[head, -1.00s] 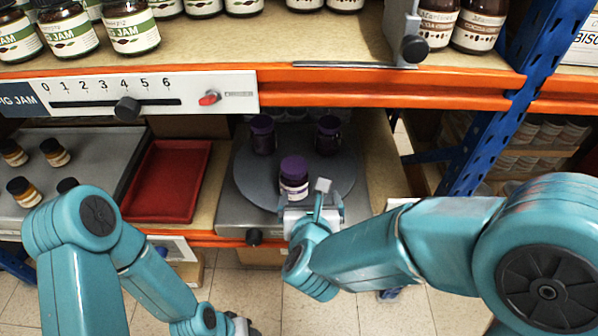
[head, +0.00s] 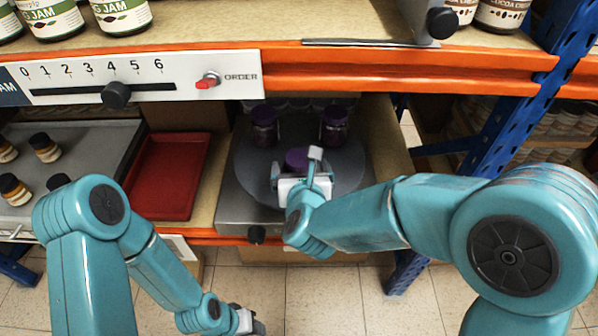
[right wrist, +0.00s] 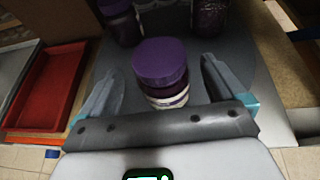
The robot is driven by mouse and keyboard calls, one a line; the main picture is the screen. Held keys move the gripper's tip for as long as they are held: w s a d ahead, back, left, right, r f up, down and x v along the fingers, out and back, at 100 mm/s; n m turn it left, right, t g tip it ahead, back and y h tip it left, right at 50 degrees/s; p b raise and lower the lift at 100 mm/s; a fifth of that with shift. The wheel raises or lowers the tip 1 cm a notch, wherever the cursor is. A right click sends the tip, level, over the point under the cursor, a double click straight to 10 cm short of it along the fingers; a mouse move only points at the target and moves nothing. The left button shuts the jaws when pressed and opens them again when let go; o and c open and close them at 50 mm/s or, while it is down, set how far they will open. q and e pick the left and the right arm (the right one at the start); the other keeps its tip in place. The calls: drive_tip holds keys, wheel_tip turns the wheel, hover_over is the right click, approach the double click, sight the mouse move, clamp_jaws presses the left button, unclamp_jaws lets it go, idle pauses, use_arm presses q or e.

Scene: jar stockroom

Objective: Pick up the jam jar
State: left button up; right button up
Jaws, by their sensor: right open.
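A jam jar with a purple lid (head: 296,157) stands upright on a grey round turntable (head: 246,172). In the right wrist view the lid and part of the white label of this jar (right wrist: 160,62) show. My right gripper (head: 304,180) is open at the jar's near side. In the right wrist view its fingers (right wrist: 158,72) lie left and right of the jar, with gaps on both sides. In the head view the gripper hides most of the jar's body. My left gripper (head: 246,322) is low at the bottom edge, away from the shelf, its jaws unclear.
Two more purple-lidded jars, left (head: 265,125) and right (head: 333,125), stand farther back on the turntable. A red tray (head: 168,178) is to the left. An orange shelf beam (head: 400,75) and a slider panel (head: 140,78) overhang the bay. A blue post (head: 500,120) stands right.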

sight(298, 152)
drive_tip(key=x, duration=0.5)
drive_tip(key=shift+w, duration=0.4)
drive_tip(key=shift+r, duration=0.1)
drive_tip(key=c, duration=1.8)
drive_tip(key=shift+r, duration=0.1)
drive_tip(key=shift+r+p, duration=0.4)
drive_tip(key=shift+r, duration=1.1)
drive_tip(key=shift+s+r, duration=0.1)
drive_tip(key=shift+r, duration=0.3)
drive_tip(key=s, duration=0.6)
drive_tip(key=s+d, duration=0.1)
drive_tip(key=s, duration=1)
drive_tip(key=shift+s+d+f+b, duration=0.2)
drive_tip(key=shift+s+d+b, duration=0.1)
drive_tip(key=shift+s+b, duration=0.1)
